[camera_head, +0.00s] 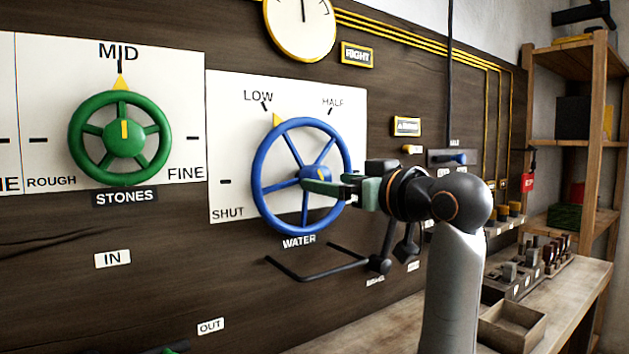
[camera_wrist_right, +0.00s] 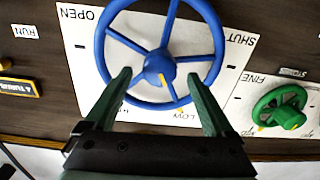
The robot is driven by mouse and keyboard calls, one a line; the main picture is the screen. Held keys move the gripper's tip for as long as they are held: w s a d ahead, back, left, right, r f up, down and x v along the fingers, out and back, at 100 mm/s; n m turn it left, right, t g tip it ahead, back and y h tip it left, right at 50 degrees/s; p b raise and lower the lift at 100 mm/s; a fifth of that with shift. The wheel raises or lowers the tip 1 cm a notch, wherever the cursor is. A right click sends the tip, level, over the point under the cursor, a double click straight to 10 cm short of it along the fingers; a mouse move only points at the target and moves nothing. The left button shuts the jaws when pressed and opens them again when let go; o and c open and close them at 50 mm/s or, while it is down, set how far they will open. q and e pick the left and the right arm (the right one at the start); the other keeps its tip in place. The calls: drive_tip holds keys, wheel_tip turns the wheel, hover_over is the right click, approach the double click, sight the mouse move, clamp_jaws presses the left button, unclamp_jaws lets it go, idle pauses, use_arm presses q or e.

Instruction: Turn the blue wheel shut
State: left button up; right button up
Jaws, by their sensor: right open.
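The blue wheel (camera_head: 257,190) is mounted on a white WATER plate (camera_head: 230,130) marked LOW, HALF and SHUT. A yellow pointer at its rim sits near LOW, and its hub bears a yellow mark. The wheel (camera_wrist_right: 102,45) also shows in the right wrist view, where the plate reads OPEN and SHUT. My right gripper (camera_head: 331,184) is at the wheel's hub side, open. In the wrist view its fingers (camera_wrist_right: 159,76) stand apart on either side of the hub; contact cannot be told. My left gripper is not in view.
A green STONES wheel (camera_head: 84,150) is on the left, pointing to MID. A black bent lever (camera_head: 315,275) juts out below the blue wheel. A bench (camera_head: 395,325) with a wooden tray (camera_head: 512,325) and a shelf (camera_head: 600,100) stand at the right.

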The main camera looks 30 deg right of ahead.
drive_tip(key=shift+w+a, duration=0.25)
drive_tip(key=shift+w, duration=1.1)
drive_tip(key=shift+w+a, duration=0.2)
drive_tip(key=shift+w, duration=1.15)
drive_tip(key=shift+c, duration=0.3)
